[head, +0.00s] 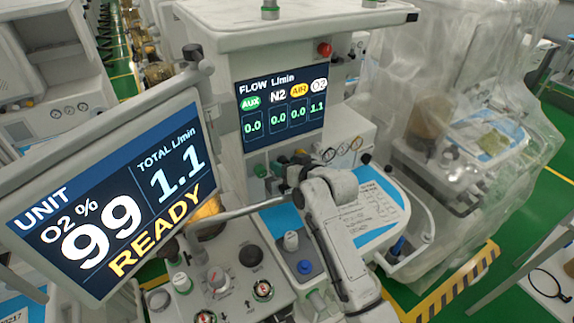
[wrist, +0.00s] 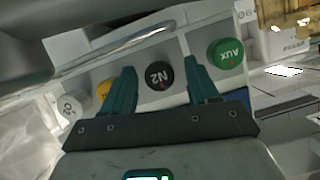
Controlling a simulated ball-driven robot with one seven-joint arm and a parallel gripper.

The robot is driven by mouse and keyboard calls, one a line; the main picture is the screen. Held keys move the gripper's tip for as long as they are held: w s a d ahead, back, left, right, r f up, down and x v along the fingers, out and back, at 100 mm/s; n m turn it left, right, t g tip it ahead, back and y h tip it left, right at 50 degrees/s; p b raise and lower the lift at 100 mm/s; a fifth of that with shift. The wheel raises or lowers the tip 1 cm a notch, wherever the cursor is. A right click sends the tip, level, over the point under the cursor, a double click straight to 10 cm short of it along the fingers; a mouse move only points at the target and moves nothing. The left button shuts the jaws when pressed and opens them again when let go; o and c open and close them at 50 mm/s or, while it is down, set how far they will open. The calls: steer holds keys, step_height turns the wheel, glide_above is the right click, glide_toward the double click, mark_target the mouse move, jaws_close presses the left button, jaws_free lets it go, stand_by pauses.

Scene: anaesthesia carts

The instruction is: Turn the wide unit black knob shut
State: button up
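The black knob marked N2 (wrist: 158,76) sits in the knob row of the unit in the wrist view. My gripper (wrist: 159,66) is open, with one teal finger on each side of this knob. I cannot tell whether the fingers touch it. In the head view my gripper (head: 280,170) is small and partly hidden by my wrist, below the flow display (head: 282,102). That display reads 0.0 for AUX, N2 and AIR, and 1.1 for O2. The black knob cannot be made out clearly there.
In the wrist view a green AUX knob (wrist: 226,54) is right of the black one; a yellow knob (wrist: 104,90) and a white knob (wrist: 70,106) are left. A metal rail (wrist: 125,43) runs above. In the head view a tilted READY screen (head: 110,195) stands left of my arm.

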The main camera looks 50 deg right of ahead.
steer(key=b+v, duration=0.2)
steer(key=v, duration=0.8)
steer(key=shift+s+r, duration=0.2)
steer(key=shift+s, duration=0.15)
stand_by(0.4)
steer(key=s+a+f+g+y, duration=0.1)
steer(key=s+a+f+g, duration=0.1)
steer(key=f, duration=0.3)
steer(key=s+a+f+n+g+b, duration=0.1)
steer(key=s+a+f+g, duration=0.1)
steer(key=s+a+f, duration=0.3)
steer(key=s+a+f+n+g+y+b, duration=0.1)
steer(key=s+a+f+g, duration=0.1)
steer(key=s+a+f, duration=0.1)
steer(key=shift+s+a+f+g+y, duration=0.2)
steer(key=shift+a+f, duration=0.1)
steer(key=shift+f, duration=0.35)
steer(key=shift+s+a+f+g+y, duration=0.1)
steer(key=shift+s+a+f+g, duration=0.15)
steer(key=shift+f, duration=0.4)
steer(key=s+a+f+n+g, duration=0.1)
steer(key=s+a+f+g, duration=0.1)
steer(key=s, duration=0.5)
steer(key=s+a+f+g+b, duration=0.1)
steer(key=s+a+f+g, duration=0.1)
steer(key=s, duration=0.4)
step_height(320, 180, down, 2)
steer(key=shift+s+a+f+n+g, duration=0.1)
steer(key=shift+s+a+n+g, duration=0.1)
steer(key=shift+s+n+g, duration=0.4)
